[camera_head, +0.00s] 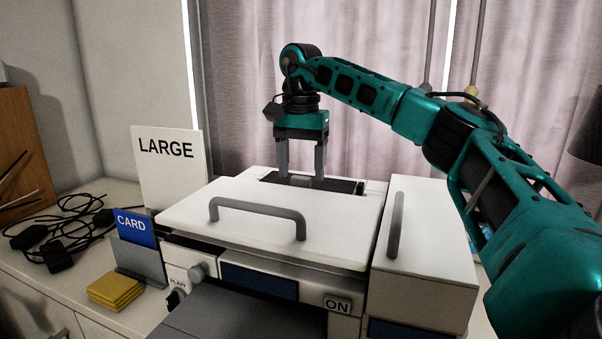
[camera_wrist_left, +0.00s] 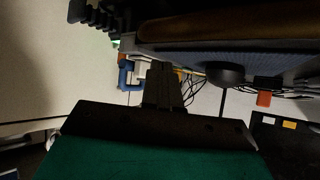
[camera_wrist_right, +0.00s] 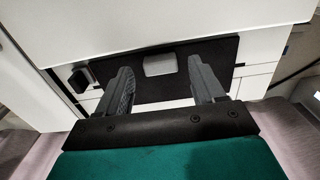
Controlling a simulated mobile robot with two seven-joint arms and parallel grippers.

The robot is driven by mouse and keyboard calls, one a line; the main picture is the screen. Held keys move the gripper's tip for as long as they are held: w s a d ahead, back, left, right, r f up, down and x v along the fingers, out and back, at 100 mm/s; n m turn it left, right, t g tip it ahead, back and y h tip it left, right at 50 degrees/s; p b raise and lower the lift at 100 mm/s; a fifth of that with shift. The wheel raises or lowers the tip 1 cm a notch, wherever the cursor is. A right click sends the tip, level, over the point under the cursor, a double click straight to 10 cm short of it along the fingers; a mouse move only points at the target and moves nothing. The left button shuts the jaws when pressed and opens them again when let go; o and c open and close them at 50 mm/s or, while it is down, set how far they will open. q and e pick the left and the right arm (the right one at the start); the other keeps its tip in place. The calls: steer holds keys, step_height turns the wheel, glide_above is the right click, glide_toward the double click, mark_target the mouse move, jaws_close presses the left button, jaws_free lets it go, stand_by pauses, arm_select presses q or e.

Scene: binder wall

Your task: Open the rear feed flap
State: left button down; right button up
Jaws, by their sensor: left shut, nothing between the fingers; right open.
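The rear feed flap is a dark panel (camera_head: 345,186) at the back of the white machine (camera_head: 340,225), behind its big handled lid. It also shows in the right wrist view (camera_wrist_right: 150,90), with a small light grey tab (camera_wrist_right: 160,64) on it. My right gripper (camera_head: 302,175) points down over the flap. It is open, with one finger on each side of the tab and gaps between; I cannot tell whether the fingertips touch the panel. My left gripper (camera_wrist_left: 165,78) shows only in its own wrist view, shut and empty, away from the machine.
The lid with a grey handle (camera_head: 258,214) lies in front of the flap. A LARGE sign (camera_head: 168,170), a blue CARD sign (camera_head: 134,226), yellow pads (camera_head: 115,290) and black cables (camera_head: 60,235) are at the left. A curtain (camera_head: 240,90) hangs close behind.

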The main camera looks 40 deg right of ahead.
steer(key=shift+f, duration=0.85)
steer(key=shift+c, duration=0.2)
jaws_close()
